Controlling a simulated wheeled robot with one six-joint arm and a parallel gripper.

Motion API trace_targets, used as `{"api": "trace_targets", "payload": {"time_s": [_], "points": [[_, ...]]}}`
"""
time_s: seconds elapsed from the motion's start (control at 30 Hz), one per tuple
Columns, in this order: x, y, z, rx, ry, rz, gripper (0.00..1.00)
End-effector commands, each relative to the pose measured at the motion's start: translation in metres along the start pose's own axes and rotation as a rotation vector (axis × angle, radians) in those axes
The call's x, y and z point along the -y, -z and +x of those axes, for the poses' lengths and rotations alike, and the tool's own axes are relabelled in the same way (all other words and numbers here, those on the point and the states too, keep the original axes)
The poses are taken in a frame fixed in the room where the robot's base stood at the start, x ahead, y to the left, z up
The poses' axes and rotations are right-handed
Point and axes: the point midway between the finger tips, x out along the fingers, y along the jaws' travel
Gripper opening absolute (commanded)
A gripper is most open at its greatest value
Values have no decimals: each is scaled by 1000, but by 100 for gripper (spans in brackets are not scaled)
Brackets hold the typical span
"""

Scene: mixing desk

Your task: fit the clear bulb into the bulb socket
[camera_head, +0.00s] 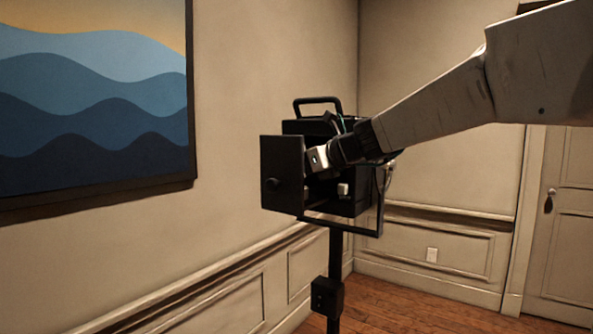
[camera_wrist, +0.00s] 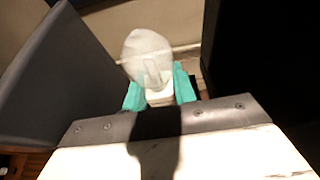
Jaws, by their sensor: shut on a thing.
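The clear bulb (camera_wrist: 146,52) is held upright in the picture between the teal fingertips of my gripper (camera_wrist: 158,92) in the wrist view, with its pale base between them. In the head view my gripper (camera_head: 322,158) reaches into the open side of a black lamp housing (camera_head: 295,127), and I cannot make out the bulb there. A small white block (camera_head: 343,189) shows inside the housing below my gripper; I cannot tell if it is the bulb socket. No socket is clear in the wrist view.
A black door panel (camera_head: 282,180) stands open at the housing's left, and it also flanks my gripper in the wrist view (camera_wrist: 60,85). A dark wall (camera_wrist: 265,60) is close on the right there. The housing stands on a black pole (camera_head: 335,255). A framed picture (camera_head: 95,95) hangs left.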

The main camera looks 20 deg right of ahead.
Motion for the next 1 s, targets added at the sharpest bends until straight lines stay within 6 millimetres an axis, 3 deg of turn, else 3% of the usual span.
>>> {"api": "trace_targets", "payload": {"time_s": [1.0], "points": [[0, 11, 4, 0, 0, 0, 5]]}}
